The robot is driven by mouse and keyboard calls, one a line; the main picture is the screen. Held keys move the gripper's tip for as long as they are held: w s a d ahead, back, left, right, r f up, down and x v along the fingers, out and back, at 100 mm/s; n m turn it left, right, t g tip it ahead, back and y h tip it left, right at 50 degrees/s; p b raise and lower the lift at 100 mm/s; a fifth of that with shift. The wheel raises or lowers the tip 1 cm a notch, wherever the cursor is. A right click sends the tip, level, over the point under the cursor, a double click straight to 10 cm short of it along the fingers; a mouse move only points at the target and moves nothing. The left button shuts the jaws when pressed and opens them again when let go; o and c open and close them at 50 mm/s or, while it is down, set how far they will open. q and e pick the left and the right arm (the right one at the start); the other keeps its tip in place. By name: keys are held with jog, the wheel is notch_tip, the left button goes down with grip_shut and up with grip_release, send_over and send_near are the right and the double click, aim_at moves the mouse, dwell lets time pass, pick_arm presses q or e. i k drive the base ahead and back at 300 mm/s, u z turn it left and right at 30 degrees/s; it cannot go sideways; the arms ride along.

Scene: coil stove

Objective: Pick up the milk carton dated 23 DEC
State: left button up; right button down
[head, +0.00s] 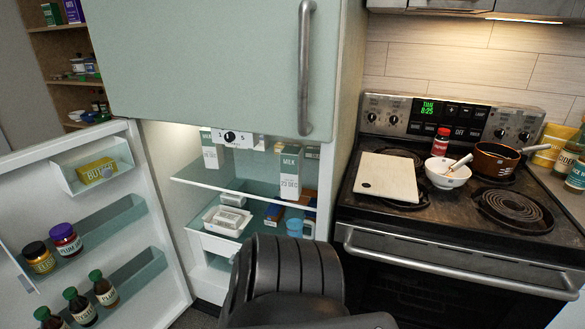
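A white and green milk carton (289,172) stands upright on the upper glass shelf of the open fridge, at its right side. Its front reads MILK and what looks like 23 DEC. A similar carton (210,155) stands at the left of the same shelf; its date is too small to read. Neither gripper can be made out.
The fridge door (85,225) stands open to the left with jars and bottles. The freezer door (215,65) above is shut. A lower shelf holds a white tray (213,222) and a blue cup (294,227). The stove (440,225) carries a board, bowl and pan.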

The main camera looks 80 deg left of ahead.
aim_at(291, 157)
jog(key=u, duration=0.6)
jog(key=i, duration=0.75)
jog(key=u, duration=0.8)
